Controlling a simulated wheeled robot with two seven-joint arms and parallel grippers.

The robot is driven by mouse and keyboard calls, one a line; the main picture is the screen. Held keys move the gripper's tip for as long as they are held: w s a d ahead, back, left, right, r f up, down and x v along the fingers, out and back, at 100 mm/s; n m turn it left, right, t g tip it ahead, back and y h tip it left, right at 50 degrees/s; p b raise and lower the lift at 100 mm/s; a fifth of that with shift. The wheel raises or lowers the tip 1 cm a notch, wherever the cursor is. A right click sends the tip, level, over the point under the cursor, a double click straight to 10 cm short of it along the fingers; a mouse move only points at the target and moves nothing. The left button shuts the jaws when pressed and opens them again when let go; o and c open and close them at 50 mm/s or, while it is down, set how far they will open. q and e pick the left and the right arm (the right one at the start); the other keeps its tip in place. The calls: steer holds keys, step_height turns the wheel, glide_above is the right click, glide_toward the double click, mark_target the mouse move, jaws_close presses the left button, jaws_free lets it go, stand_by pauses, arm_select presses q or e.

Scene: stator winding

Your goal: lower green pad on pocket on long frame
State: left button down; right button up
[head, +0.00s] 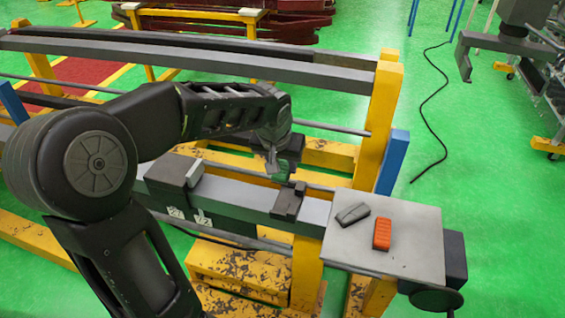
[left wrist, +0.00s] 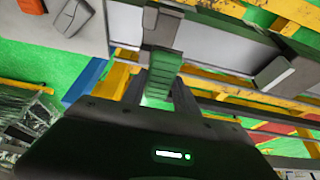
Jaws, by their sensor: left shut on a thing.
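My left gripper (head: 278,166) is shut on the small green pad (head: 281,178) and points down over the long frame (head: 240,196). The pad also shows in the left wrist view (left wrist: 163,72), with its far end close to the dark pocket block (left wrist: 163,27). In the head view that dark pocket block (head: 288,203) sits on the frame just below and right of the pad. I cannot tell whether pad and block touch. A second dark block (head: 174,171) is on the frame further left. My right gripper is not in view.
A grey plate (head: 415,230) at the frame's right end carries a dark grey piece (head: 352,214) and an orange piece (head: 382,234). A yellow post (head: 382,120) and a blue post (head: 392,162) stand behind. Green floor to the right is mostly clear, with a black cable (head: 432,110).

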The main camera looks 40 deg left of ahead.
arm_select(q)
steer(key=shift+d, duration=0.15)
steer(key=shift+f, duration=0.2)
step_height(320, 180, down, 5)
steer(key=b, duration=0.3)
steer(key=shift+b, duration=0.4)
steer(key=shift+r, duration=0.25)
steer(key=shift+f, duration=0.2)
steer(key=shift+b, duration=0.3)
steer(key=shift+f, duration=0.1)
steer(key=shift+f+b, duration=1.6)
steer(key=shift+b, duration=0.1)
